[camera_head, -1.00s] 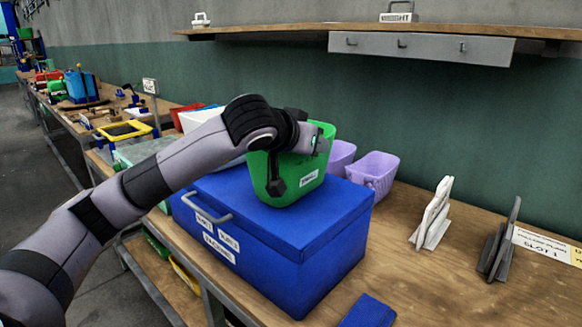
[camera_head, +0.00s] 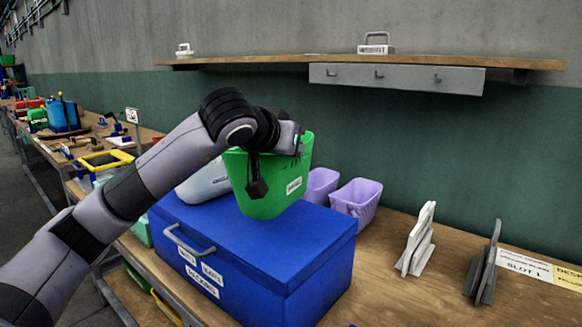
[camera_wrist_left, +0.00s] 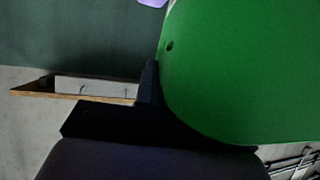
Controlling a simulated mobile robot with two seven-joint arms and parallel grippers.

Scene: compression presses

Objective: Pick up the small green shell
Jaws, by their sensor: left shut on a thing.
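The small green shell (camera_head: 268,196) is an open bin with a white label on its front. It hangs slightly tilted above the lid of the blue box (camera_head: 290,275) in the head view. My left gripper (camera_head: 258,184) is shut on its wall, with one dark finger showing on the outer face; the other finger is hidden. In the left wrist view the green shell (camera_wrist_left: 245,75) fills the upper right, against the dark finger (camera_wrist_left: 150,85). My right gripper is not in view.
Two purple bins (camera_head: 356,200) stand right behind the blue box. A white bin (camera_head: 206,182) is behind the shell. White (camera_head: 417,240) and grey (camera_head: 484,265) upright plates stand on the bench at right. A wooden shelf (camera_head: 290,59) is on the wall above.

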